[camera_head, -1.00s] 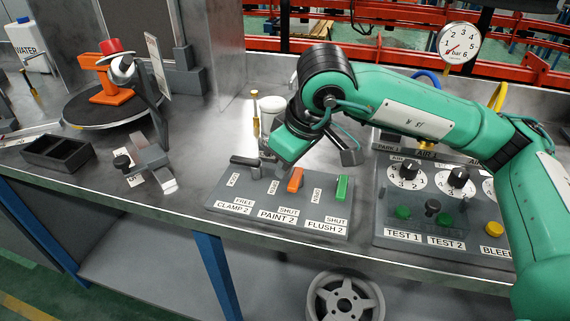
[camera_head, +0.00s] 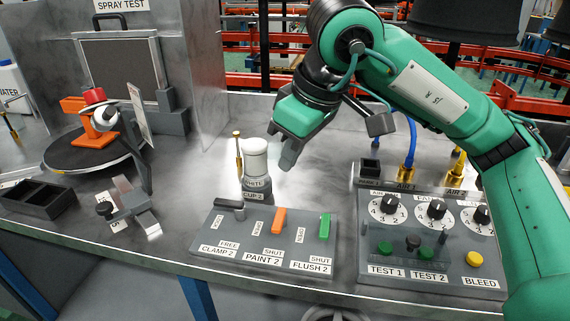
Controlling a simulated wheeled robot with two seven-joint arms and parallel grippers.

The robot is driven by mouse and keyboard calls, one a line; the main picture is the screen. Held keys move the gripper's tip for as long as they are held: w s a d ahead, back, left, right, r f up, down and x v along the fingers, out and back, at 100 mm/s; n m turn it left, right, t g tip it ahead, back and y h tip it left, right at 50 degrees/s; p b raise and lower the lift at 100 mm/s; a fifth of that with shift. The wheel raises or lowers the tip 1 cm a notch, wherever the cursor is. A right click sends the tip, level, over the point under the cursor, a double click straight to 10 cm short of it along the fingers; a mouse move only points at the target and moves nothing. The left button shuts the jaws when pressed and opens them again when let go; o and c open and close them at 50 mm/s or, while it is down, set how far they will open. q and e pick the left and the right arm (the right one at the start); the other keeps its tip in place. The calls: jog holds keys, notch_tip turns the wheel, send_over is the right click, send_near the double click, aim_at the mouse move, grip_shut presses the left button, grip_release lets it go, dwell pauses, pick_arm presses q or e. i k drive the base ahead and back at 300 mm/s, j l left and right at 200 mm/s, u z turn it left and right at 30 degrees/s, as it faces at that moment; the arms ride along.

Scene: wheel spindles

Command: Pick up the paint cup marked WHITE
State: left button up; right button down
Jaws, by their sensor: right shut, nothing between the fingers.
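The paint cup (camera_head: 256,158) is a white cylinder with a lid and a WHITE label. It stands upright in a grey holder (camera_head: 254,191) labelled CUP 2, behind the lever panel. My right gripper (camera_head: 289,156) is shut and empty, just right of the cup's upper part. It looks apart from the cup, though the depth gap is hard to judge. My left gripper is not in view.
A lever panel (camera_head: 225,256) for CLAMP 2, PAINT 2 and FLUSH 2 stands in front of the cup. A brass rod (camera_head: 238,155) rises just left of it. A test panel (camera_head: 375,251) with knobs stands right. A turntable (camera_head: 75,165) holds an orange part (camera_head: 85,125) left.

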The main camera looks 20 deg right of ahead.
aim_at(255, 151)
jog(key=k, duration=1)
